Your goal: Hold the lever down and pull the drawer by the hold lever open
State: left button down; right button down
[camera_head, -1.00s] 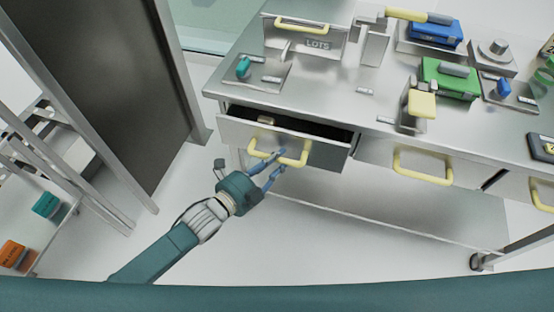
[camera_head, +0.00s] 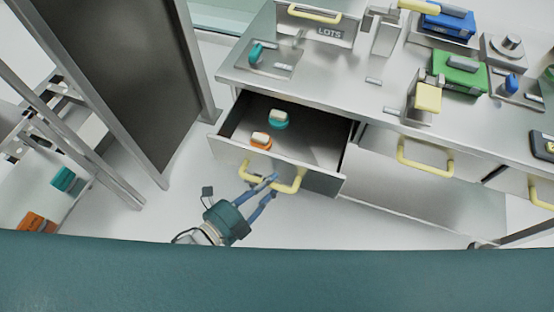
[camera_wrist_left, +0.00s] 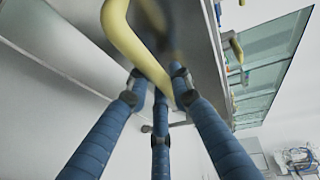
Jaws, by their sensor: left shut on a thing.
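The left drawer (camera_head: 318,180) of the steel bench stands pulled out, its inside showing. My left gripper (camera_head: 272,184) is shut on the drawer's yellow handle (camera_head: 290,187). In the left wrist view, the blue fingers (camera_wrist_left: 158,88) close around the yellow handle bar (camera_wrist_left: 128,42). A small teal lever (camera_head: 256,53) sits on a plate on the bench top above this drawer. A yellow lever (camera_head: 428,97) stands on a bracket farther right. I cannot tell which one is the hold lever. No gripper touches either. My right gripper is not in view.
A teal-based piece (camera_head: 279,124) and an orange-based piece (camera_head: 261,145) lie in the drawer. A closed drawer with a yellow handle (camera_head: 424,168) is to its right. Blue and green boxes (camera_head: 460,78) stand on the bench. A dark panel (camera_head: 130,90) stands at the left.

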pick_arm(q)
jog(key=s+a+p, duration=0.1)
jog(key=s, duration=0.5)
jog(key=shift+a, duration=0.4)
jog(key=shift+w, duration=0.1)
jog(key=c, duration=1.5)
grip_release()
jog(key=shift+c, duration=0.2)
jog(key=v, duration=1.2)
